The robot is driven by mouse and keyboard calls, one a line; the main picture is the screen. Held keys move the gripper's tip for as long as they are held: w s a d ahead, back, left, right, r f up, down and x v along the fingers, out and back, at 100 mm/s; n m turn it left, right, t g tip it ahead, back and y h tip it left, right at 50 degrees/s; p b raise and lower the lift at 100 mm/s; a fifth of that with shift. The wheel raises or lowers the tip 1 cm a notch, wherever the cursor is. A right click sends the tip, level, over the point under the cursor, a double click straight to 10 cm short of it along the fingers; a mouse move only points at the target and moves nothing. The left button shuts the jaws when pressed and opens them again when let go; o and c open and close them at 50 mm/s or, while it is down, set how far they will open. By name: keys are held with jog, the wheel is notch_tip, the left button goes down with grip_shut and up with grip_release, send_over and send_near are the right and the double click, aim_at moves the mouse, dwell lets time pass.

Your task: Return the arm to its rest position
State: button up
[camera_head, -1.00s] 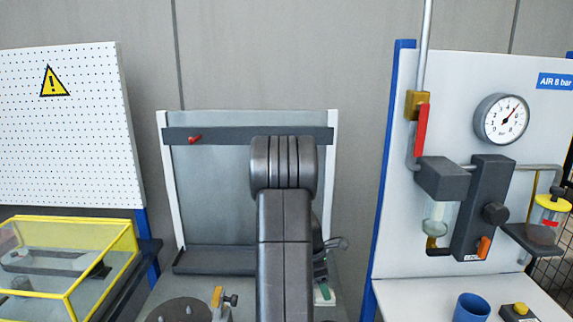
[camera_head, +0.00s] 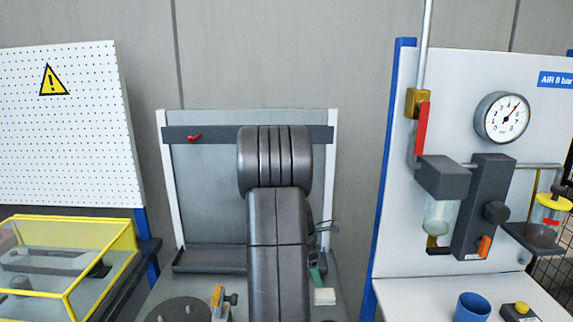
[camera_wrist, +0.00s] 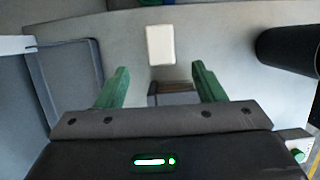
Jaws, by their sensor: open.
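My gripper shows in the wrist view (camera_wrist: 158,82) with its two green fingers apart and nothing between them. A white block (camera_wrist: 160,45) lies on the grey bench surface beyond the fingertips. A dark block with a brownish top (camera_wrist: 174,92) shows lower down, between the fingers in the picture; I cannot tell how far below it is. In the head view my dark grey arm stands in front of the bench and hides most of the gripper; a small green part (camera_head: 316,276) shows at its right. The white block (camera_head: 325,296) also shows there, right of my arm.
A grey back panel (camera_head: 210,215) with a dark rail and red hook (camera_head: 194,138) stands behind my arm. A yellow-framed clear case (camera_head: 70,262) is at left. An air panel with a gauge (camera_head: 502,117), a blue cup (camera_head: 472,306) and a dark round plate (camera_head: 180,311) are near.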

aim_at(324, 293)
jog(key=x, duration=1)
jog(key=shift+p, duration=0.3)
notch_tip(324, 293, up, 18)
jog(key=p, duration=0.3)
jog(key=w+a+f+m+g+y+b, duration=0.1)
jog(key=a+m, duration=0.4)
jog(key=m, duration=0.5)
jog(key=w+a+f+m+g+y+b, duration=0.1)
jog(key=w+a+f+m+g+y, duration=0.1)
jog(key=a+m, duration=0.4)
jog(key=shift+w+f+m+y, duration=0.15)
jog(key=shift+f+m+y, duration=0.45)
jog(key=shift+f+m, duration=1.3)
jog(key=shift+r+m, duration=0.5)
jog(key=shift+r, duration=0.1)
